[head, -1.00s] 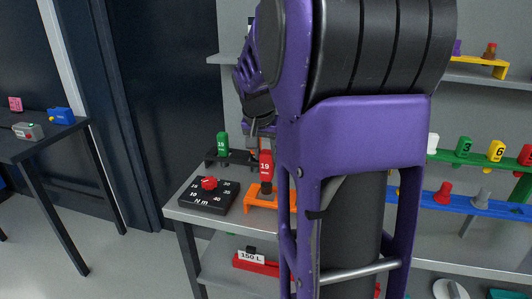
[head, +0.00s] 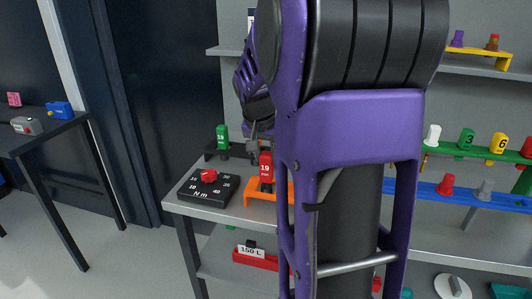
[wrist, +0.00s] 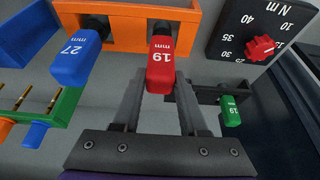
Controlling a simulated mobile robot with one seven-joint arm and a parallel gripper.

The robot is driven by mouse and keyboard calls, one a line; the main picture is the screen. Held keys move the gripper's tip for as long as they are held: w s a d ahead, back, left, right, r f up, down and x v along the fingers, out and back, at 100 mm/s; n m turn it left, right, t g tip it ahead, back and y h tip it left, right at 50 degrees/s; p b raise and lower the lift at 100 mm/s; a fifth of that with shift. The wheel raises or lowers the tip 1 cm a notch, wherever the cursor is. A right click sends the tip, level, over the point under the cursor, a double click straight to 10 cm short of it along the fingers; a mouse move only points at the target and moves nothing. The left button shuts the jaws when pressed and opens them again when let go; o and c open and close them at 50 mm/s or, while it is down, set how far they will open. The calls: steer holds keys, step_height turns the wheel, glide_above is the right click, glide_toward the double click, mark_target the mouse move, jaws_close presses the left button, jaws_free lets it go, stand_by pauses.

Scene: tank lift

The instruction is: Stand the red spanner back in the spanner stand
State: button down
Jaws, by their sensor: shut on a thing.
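The red spanner (head: 265,168), marked 19 mm, is upright at the orange spanner stand (head: 252,196) on the bench. In the wrist view the red spanner (wrist: 160,65) is between the fingertips of my gripper (wrist: 158,84), which is shut on it. The orange stand (wrist: 120,12) is just beyond it, with dark slots. A blue 27 mm spanner (wrist: 72,62) is at the stand's left part in that view. My arm hides much of the stand in the head view. I cannot tell how deep the red spanner sits.
A black torque dial (head: 207,187) with a red knob is left of the stand. A green 19 mm spanner (head: 222,137) is in a dark stand behind. Racks with coloured pieces (head: 466,139) are at the right. A side table (head: 70,130) is at the far left.

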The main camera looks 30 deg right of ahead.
steer(key=shift+f, duration=1.35)
steer(key=shift+c, duration=1.8)
jaws_free()
steer(key=shift+r, duration=0.1)
steer(key=shift+r+p, duration=3.15)
steer(key=shift+r, duration=1.3)
